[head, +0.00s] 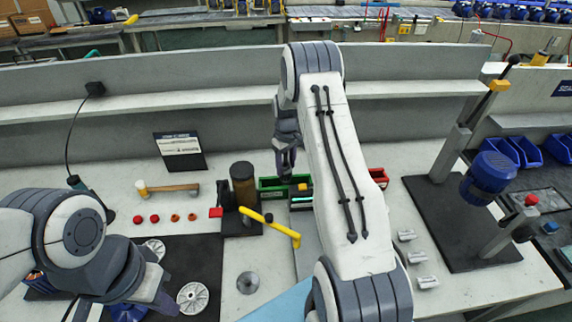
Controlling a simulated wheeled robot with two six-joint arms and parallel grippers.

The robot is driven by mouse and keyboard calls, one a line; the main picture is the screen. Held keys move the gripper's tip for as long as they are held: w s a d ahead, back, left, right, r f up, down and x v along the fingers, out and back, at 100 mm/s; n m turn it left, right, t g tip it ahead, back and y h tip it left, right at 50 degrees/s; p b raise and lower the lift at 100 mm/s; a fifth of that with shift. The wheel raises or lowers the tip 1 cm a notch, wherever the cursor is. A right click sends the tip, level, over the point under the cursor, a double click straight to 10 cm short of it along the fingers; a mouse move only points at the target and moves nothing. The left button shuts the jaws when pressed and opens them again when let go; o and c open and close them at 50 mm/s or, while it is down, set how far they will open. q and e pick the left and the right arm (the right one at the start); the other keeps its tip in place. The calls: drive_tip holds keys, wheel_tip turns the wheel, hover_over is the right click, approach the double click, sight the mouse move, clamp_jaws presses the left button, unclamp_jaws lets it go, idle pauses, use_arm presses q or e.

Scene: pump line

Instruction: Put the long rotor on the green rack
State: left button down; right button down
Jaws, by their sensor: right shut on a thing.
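My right gripper (286,155) is over the back of the bench, by the green-edged rack or tray (268,194). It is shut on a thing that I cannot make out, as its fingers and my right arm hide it. I cannot pick out the long rotor anywhere in view. A dark part with a cyan piece stands at the rack's right end, partly behind my arm. My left gripper (128,287) is low at the left, over the dark mat; its fingers are unclear.
A brown cylinder (243,180) stands on a black base, with a yellow-handled tool (270,225) in front. A hammer (168,189) lies behind several red caps. Pale wheels (193,297) lie on the mat. A press with a blue motor (488,177) stands right.

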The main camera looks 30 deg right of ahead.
sight(286, 155)
drive_tip(key=shift+f+b, duration=0.6)
drive_tip(key=shift+f, duration=0.3)
drive_tip(key=shift+c, duration=0.6)
unclamp_jaws()
drive_tip(key=shift+o, duration=0.6)
drive_tip(key=shift+r+p, duration=2.1)
drive_tip(key=shift+r, duration=0.95)
